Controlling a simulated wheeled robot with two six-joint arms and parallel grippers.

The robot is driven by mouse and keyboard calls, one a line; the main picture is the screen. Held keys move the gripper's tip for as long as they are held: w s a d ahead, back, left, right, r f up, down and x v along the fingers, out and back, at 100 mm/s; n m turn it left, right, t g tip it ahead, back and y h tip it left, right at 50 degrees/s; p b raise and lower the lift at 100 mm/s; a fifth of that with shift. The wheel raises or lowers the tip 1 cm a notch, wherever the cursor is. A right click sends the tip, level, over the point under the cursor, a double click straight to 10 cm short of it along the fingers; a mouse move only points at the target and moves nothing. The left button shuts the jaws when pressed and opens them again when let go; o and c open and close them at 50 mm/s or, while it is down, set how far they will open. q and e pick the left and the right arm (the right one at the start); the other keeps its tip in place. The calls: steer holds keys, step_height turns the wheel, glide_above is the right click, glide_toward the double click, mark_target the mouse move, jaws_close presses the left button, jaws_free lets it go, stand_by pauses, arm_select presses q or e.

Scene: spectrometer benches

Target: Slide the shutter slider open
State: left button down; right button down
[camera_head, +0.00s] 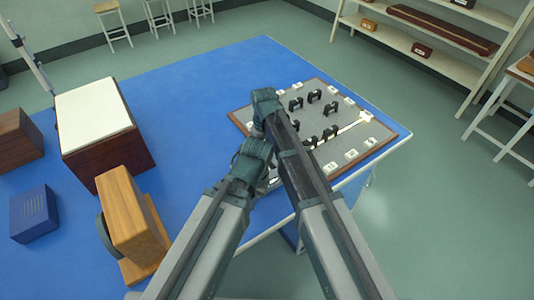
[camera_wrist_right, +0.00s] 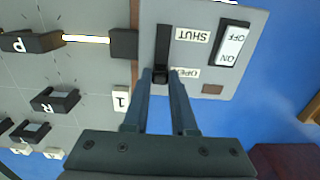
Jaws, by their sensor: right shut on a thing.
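In the right wrist view a grey panel (camera_wrist_right: 200,15) carries a dark vertical slot with a SHUT label (camera_wrist_right: 193,35) beside its upper part and an OPEN label (camera_wrist_right: 188,73) beside its lower end. The black shutter slider (camera_wrist_right: 161,74) is at the slot's lower end, level with the OPEN label. My right gripper (camera_wrist_right: 161,77) is shut on it, one finger on each side. In the head view my right gripper (camera_head: 266,98) is at the board's left side and hides the panel. My left gripper (camera_head: 257,150) is just below it, its fingers hidden.
A white rocker switch (camera_wrist_right: 233,43) marked ON and OFF is beside the slot. The optics board (camera_head: 318,85) bears several black mounts and white labels. A wooden instrument (camera_head: 132,215), a white-topped box (camera_head: 92,115) and a blue box (camera_head: 33,214) stand left. The blue tabletop behind is clear.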

steer(key=c, duration=0.7)
jaws_free()
steer(key=shift+w+a, duration=0.15)
steer(key=shift+w, duration=0.1)
steer(key=shift+s+r, duration=0.1)
steer(key=shift+r, duration=0.05)
step_height(320, 180, up, 14)
steer(key=p, duration=1.3)
steer(key=shift+f+p, duration=0.2)
steer(key=shift+p, duration=0.2)
steer(key=shift+f, duration=0.1)
steer(key=shift+s+d+f+m+h+b, duration=0.2)
steer(key=shift+s+d+f+m+b, duration=0.9)
steer(key=shift+s, duration=2.35)
steer(key=shift+s+d+f+m+h+b, duration=0.15)
steer(key=shift+s+d+f+b, duration=0.35)
steer(key=shift+s+d, duration=2.15)
steer(key=shift+s+d+f+m+h+b, duration=0.35)
steer(key=shift+s+d+f+b, duration=0.5)
steer(key=shift+s, duration=3.35)
